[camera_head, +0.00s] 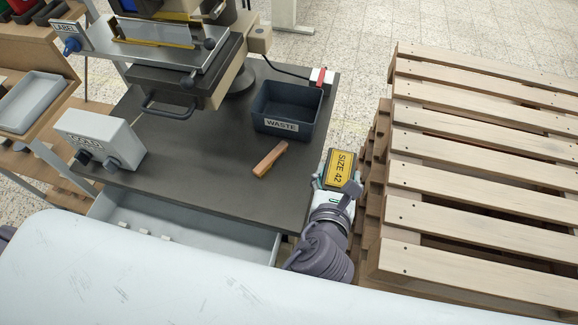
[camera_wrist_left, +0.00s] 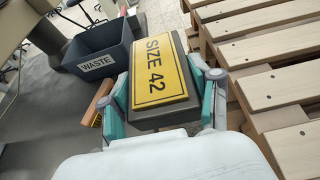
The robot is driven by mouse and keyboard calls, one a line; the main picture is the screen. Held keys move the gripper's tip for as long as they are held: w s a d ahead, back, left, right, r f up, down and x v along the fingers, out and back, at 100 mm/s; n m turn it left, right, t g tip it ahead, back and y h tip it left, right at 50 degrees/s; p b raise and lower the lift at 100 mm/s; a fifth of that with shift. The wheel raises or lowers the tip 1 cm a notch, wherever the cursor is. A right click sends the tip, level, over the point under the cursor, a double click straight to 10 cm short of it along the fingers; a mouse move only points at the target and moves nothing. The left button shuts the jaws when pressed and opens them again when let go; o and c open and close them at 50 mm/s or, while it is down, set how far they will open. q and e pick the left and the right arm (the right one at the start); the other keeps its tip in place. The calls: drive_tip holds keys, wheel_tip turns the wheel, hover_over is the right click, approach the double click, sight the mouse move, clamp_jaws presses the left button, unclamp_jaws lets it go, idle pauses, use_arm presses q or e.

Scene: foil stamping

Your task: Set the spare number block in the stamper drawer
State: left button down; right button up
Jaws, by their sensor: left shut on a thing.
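The number block (camera_head: 341,171) is a dark block with a yellow face reading SIZE 42. My left gripper (camera_head: 337,184) is shut on it, with a finger on each side in the left wrist view, where the block (camera_wrist_left: 155,75) faces the camera. The gripper holds it off the right edge of the table, between table and pallets. The stamper (camera_head: 180,65) stands at the back of the table. A pale drawer (camera_head: 225,235) is open under the table's front edge, with small pale pieces inside; its near part is hidden. My right gripper is not in view.
A dark WASTE bin (camera_head: 287,108) and an orange-brown bar (camera_head: 270,160) are on the dark table (camera_head: 200,150). A grey control box (camera_head: 100,138) sits at its left. Stacked wooden pallets (camera_head: 480,180) stand close on the right. A grey tray (camera_head: 32,102) lies on a shelf at far left.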

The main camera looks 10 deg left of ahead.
use_arm(q)
drive_tip(key=shift+s+a+f, duration=0.1)
drive_tip(key=shift+a, duration=0.15)
drive_tip(key=b, duration=0.2)
hover_over(281, 203)
drive_tip(key=f, duration=0.4)
drive_tip(key=d+f, duration=0.1)
drive_tip(key=f, duration=0.1)
drive_tip(key=shift+a+f, duration=0.15)
drive_tip(key=shift+a, duration=0.35)
drive_tip(key=shift+f, duration=0.55)
drive_tip(key=shift+f+b, duration=0.5)
drive_tip(key=shift+f, duration=1)
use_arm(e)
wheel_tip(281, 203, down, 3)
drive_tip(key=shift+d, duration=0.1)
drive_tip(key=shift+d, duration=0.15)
use_arm(q)
drive_tip(key=shift+c, duration=1.2)
unclamp_jaws()
drive_tip(key=shift+s+f, duration=0.15)
drive_tip(key=shift+f, duration=0.1)
